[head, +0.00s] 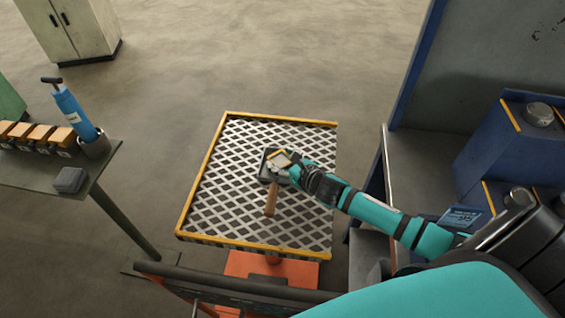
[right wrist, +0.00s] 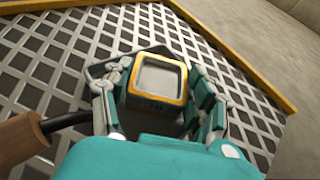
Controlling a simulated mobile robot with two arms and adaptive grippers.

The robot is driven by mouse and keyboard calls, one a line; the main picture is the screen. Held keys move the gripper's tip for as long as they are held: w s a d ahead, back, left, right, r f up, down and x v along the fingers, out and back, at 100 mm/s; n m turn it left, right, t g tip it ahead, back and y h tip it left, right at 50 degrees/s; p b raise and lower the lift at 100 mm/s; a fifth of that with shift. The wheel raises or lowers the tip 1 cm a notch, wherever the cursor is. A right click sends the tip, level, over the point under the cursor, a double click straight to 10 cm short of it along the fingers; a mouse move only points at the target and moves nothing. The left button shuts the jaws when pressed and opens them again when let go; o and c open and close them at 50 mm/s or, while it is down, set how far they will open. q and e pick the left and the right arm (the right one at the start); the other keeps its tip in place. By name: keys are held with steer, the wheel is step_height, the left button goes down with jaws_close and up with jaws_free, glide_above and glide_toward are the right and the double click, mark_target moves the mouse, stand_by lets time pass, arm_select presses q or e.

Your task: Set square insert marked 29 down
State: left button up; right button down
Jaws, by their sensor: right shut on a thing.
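The square insert (right wrist: 157,82) has a yellow-orange rim and a grey recessed face; a small mark shows on its near side, too small to read surely. My right gripper (right wrist: 158,92) is shut on it, with a finger on each side. In the head view my right gripper (head: 284,163) is over the middle of the grating table (head: 215,185), with the insert partly hidden by the fingers. Behind the insert is the dark flat head of a wooden-handled tool (head: 271,199). I cannot tell whether the insert touches it. My left gripper is out of view.
The grating table has a raised yellow edge (head: 204,172) and is mostly bare. A side table (head: 35,165) at left holds several orange-topped blocks (head: 40,134), a grey block (head: 69,180) and a blue cylinder (head: 75,112). Blue equipment (head: 500,155) stands at right.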

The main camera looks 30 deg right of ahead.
steer(key=shift+r, duration=0.1)
steer(key=c, duration=0.6)
jaws_free()
steer(key=shift+c, duration=0.2)
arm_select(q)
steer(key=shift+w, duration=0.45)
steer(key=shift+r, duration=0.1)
arm_select(e)
steer(key=shift+s, duration=0.1)
steer(key=b+v, duration=0.1)
steer(key=v, duration=1)
steer(key=shift+b, duration=0.3)
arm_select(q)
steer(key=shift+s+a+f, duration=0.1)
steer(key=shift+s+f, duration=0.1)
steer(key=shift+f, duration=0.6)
arm_select(e)
steer(key=shift+s+d, duration=0.1)
steer(key=shift+s, duration=0.35)
